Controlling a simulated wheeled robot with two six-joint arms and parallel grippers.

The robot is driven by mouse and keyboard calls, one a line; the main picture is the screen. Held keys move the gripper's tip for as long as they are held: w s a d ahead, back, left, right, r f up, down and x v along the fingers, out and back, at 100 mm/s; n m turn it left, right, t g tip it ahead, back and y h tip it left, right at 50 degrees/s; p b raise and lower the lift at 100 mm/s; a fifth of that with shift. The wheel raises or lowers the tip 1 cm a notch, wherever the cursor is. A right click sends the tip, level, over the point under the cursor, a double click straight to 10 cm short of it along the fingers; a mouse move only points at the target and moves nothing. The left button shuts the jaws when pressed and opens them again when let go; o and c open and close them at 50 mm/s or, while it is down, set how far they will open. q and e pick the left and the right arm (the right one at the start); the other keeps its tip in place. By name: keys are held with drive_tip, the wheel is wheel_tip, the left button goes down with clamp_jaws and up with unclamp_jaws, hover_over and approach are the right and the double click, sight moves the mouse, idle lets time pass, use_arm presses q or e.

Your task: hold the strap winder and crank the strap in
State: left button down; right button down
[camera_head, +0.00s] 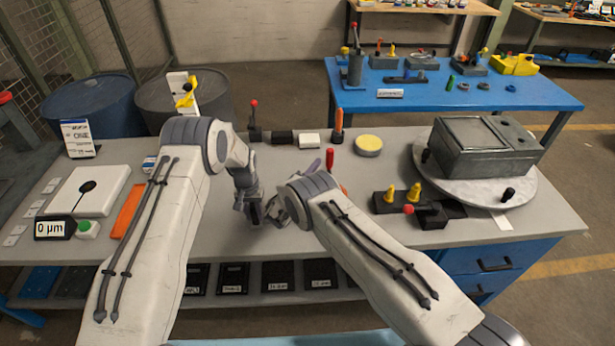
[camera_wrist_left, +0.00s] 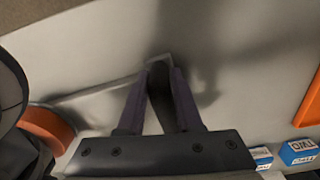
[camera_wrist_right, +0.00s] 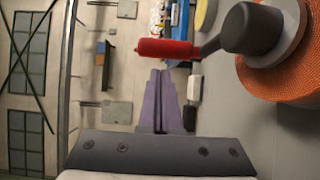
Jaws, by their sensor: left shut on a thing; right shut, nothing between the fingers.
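The strap winder shows in the right wrist view as an orange strap roll (camera_wrist_right: 285,80) with a dark grey hub (camera_wrist_right: 253,28) and a red crank handle (camera_wrist_right: 165,48). The orange roll also shows at the left of the left wrist view (camera_wrist_left: 48,127). My left gripper (camera_wrist_left: 160,70) is shut on a narrow dark part between its fingers, seemingly of the winder; the contact is shadowed. My right gripper (camera_wrist_right: 160,74) is shut and empty, its tips just below the red handle in that view. In the head view the grippers (camera_head: 256,214) (camera_head: 285,210) are close together and my arms hide most of the winder.
The grey workbench (camera_head: 215,235) holds a white plate (camera_head: 85,192) and an orange bar (camera_head: 128,210) at left. A round turntable (camera_head: 425,158) with a grey box (camera_head: 485,150) stands at right. Black blocks with yellow knobs (camera_head: 414,192) lie right of my right arm.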

sight(329, 159)
drive_tip(key=s+a+n+y, duration=0.1)
drive_tip(key=s+a, duration=0.5)
drive_tip(key=a, duration=0.1)
drive_tip(key=w+d, duration=0.8)
drive_tip(key=shift+w+t, duration=0.15)
drive_tip(key=shift+t, duration=0.25)
drive_tip(key=shift+w+d, duration=0.2)
drive_tip(key=shift+d, duration=0.35)
drive_tip(key=shift+w+d, duration=0.2)
drive_tip(key=shift+d, duration=0.3)
idle(0.5)
drive_tip(key=shift+w+d+m+g+h, duration=0.1)
drive_tip(key=shift+d+m+g+h, duration=0.5)
drive_tip(key=shift+m+h, duration=0.15)
drive_tip(key=shift+d, duration=0.25)
drive_tip(key=shift+d, duration=0.15)
